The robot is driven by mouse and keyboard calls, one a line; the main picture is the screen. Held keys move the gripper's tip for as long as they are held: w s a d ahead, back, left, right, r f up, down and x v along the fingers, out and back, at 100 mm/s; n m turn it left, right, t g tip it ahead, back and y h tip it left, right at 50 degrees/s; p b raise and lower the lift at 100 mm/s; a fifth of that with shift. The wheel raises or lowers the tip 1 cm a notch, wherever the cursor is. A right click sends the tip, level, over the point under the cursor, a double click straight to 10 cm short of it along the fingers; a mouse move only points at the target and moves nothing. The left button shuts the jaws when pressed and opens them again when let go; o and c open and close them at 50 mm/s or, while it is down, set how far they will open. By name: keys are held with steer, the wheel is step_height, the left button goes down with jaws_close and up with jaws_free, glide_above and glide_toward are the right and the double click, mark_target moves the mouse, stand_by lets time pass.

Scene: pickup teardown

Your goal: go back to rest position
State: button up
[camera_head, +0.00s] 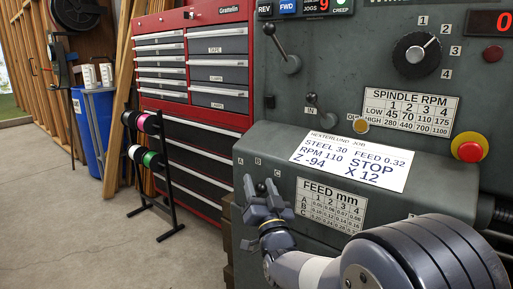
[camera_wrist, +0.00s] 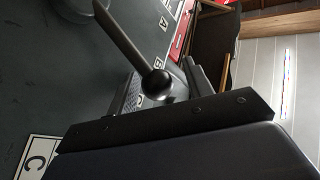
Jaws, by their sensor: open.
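My gripper (camera_head: 262,190) is open in the head view, in front of the lathe's grey front panel by the A B C marks. One finger is at the left, the other at the right, with a gap between them. A small dark knob shows close behind the fingers. In the wrist view, a metal lever with a black ball knob (camera_wrist: 155,86) is very near my gripper. I cannot tell whether the gripper touches it. The dark gripper body fills the lower part of that view.
The grey lathe panel (camera_head: 340,90) has a lever at upper left, a speed dial (camera_head: 416,54), a red stop button (camera_head: 469,147) and a job card (camera_head: 351,161). A red tool chest (camera_head: 190,75), spool rack (camera_head: 151,160) and blue bin (camera_head: 93,130) stand left. Floor at lower left is free.

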steer(key=shift+w+a+r+n+g+p, duration=0.35)
steer(key=shift+r+n+g+p, duration=0.2)
steer(key=shift+p, duration=1.45)
steer(key=shift+a+p, duration=0.15)
steer(key=shift+p, duration=0.25)
steer(key=shift+w+a+f+n+g+p, duration=0.1)
steer(key=shift+a+f+n+g+p, duration=0.1)
steer(key=shift+n+g+p, duration=0.3)
